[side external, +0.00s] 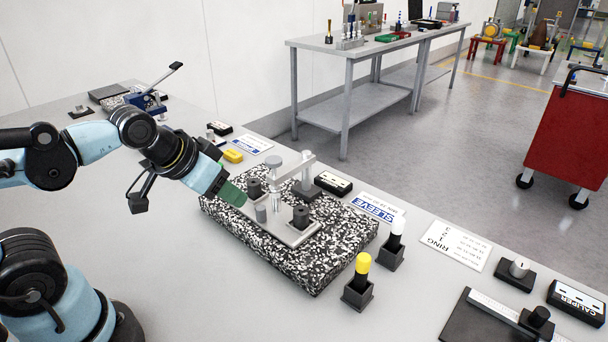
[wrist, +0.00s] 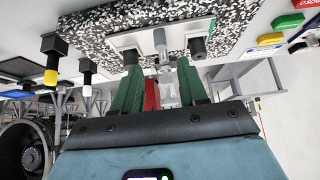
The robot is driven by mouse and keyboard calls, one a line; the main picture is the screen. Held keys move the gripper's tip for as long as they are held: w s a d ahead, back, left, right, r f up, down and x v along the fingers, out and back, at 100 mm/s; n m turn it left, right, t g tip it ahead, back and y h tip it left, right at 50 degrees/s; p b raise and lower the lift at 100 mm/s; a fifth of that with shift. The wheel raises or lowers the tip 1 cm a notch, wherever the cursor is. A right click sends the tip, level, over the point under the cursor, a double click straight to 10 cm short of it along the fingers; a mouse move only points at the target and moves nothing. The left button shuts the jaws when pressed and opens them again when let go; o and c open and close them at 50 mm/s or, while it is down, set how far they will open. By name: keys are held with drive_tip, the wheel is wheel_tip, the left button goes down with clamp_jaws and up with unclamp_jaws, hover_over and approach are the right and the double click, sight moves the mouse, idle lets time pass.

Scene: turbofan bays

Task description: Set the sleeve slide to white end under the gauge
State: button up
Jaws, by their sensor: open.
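A granite block (side external: 335,245) with black and white speckle lies on the bench. On it is a pale metal slide plate (side external: 290,236), with a black round knob (side external: 301,217) near one end and another (side external: 254,190) near the other. A grey cylinder (side external: 261,213) stands near its front edge. The gauge stand (side external: 306,172), a metal post with a side arm, rises behind the plate. My gripper (side external: 228,194) is at the block's left edge. In the wrist view my green fingers (wrist: 160,80) are apart and empty, with the grey cylinder (wrist: 160,42) ahead. I cannot tell which slide end is white.
A yellow-capped plug (side external: 362,264) and a white-capped plug (side external: 396,232) stand in black holders right of the block. A SLEEVE card (side external: 379,208), RING card (side external: 453,244) and caliper (side external: 500,312) lie along the bench. The bench in front of the block is clear.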

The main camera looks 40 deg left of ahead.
sight(260, 208)
drive_tip(key=shift+o, duration=0.6)
wheel_tip(260, 208, up, 3)
drive_tip(key=w+d+n+g+y, duration=0.2)
drive_tip(key=w+n+g, duration=0.1)
drive_tip(key=n, duration=0.2)
drive_tip(key=shift+s+x, duration=0.2)
drive_tip(key=shift+x, duration=5.75)
drive_tip(key=shift+d+f, duration=0.1)
clamp_jaws()
